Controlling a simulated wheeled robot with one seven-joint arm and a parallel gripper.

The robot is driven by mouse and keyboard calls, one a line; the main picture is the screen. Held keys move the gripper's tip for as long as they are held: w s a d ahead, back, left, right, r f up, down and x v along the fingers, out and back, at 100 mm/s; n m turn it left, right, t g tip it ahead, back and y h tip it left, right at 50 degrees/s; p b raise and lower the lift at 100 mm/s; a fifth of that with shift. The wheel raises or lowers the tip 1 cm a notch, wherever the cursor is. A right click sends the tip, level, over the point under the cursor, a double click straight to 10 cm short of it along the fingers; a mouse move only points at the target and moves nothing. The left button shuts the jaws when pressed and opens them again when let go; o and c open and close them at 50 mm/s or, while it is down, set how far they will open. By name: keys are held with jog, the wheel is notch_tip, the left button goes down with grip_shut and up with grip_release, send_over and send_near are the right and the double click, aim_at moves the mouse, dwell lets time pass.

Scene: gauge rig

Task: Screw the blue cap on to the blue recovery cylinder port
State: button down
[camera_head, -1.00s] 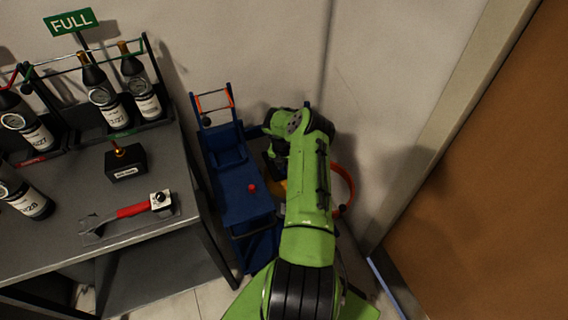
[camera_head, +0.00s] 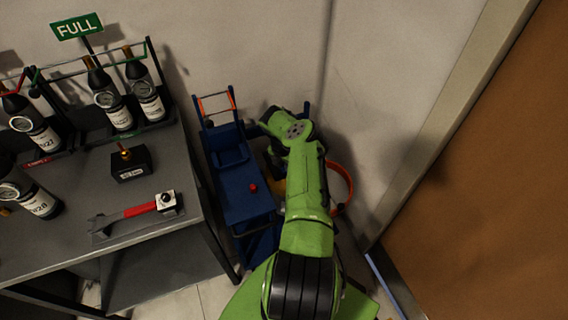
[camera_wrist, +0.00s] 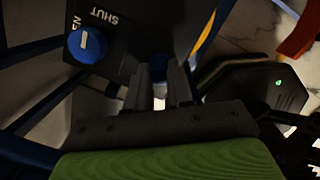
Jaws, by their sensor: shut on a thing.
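In the wrist view my gripper (camera_wrist: 162,82) is shut on a small dark blue thing (camera_wrist: 158,63), which looks like the blue cap. Only a little of it shows between the fingertips, in deep shadow. The fingers are close to a dark panel (camera_wrist: 125,50) with the words SHUT and what looks like OPEN, and a bright blue knob with a white mark (camera_wrist: 87,45), left of the fingers. I cannot make out the port or whether the cap touches it. In the head view my green arm hides the gripper and the cap.
A grey bench (camera_head: 60,240) with bottles and a red-handled tool (camera_head: 140,210) is farther left. Wall and brown door are close right.

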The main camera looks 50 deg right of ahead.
jog(key=shift+s+d+m+g+p, duration=0.15)
jog(key=shift+m+g+p, duration=0.15)
jog(key=shift+m+p, duration=0.9)
jog(key=shift+f+m+b, duration=0.1)
jog(key=shift+m+b, duration=0.5)
jog(key=shift+m, duration=0.4)
jog(key=shift+s, duration=0.1)
jog(key=c, duration=1.2)
grip_release()
jog(key=shift+p, duration=0.35)
